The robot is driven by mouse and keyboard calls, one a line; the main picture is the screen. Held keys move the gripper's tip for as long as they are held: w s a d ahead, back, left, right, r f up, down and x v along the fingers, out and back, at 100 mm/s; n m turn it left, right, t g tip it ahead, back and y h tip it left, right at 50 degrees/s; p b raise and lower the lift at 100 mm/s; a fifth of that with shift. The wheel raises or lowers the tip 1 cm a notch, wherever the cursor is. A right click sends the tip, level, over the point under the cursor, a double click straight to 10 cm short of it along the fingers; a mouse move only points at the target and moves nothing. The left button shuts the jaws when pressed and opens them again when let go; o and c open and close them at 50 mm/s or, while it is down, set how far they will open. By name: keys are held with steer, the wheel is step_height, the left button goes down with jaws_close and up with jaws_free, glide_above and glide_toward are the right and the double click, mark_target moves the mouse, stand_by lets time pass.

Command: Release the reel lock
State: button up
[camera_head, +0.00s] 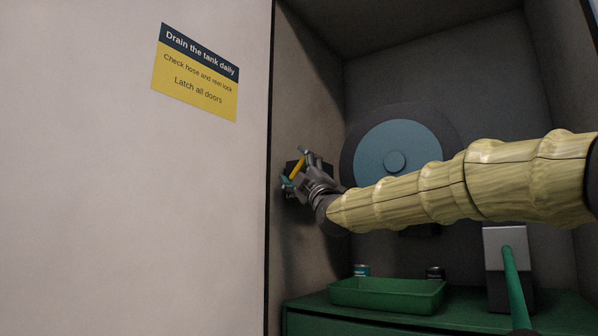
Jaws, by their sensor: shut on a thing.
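A hose reel (362,158) with a large blue-grey disc and a dark rim stands at the back of the recess. My arm hides the lower part of the reel.
A green tray (388,307) lies on a green cabinet (310,318) below, with two small cans (361,270) behind it. A grey block with a green handle (507,265) stands at the right. A yellow and dark sign (196,72) is on the pale panel at left.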

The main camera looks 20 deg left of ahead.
steer(key=shift+r, duration=0.1)
steer(key=o, duration=1.1)
steer(key=shift+d, duration=0.1)
steer(key=v, duration=1.2)
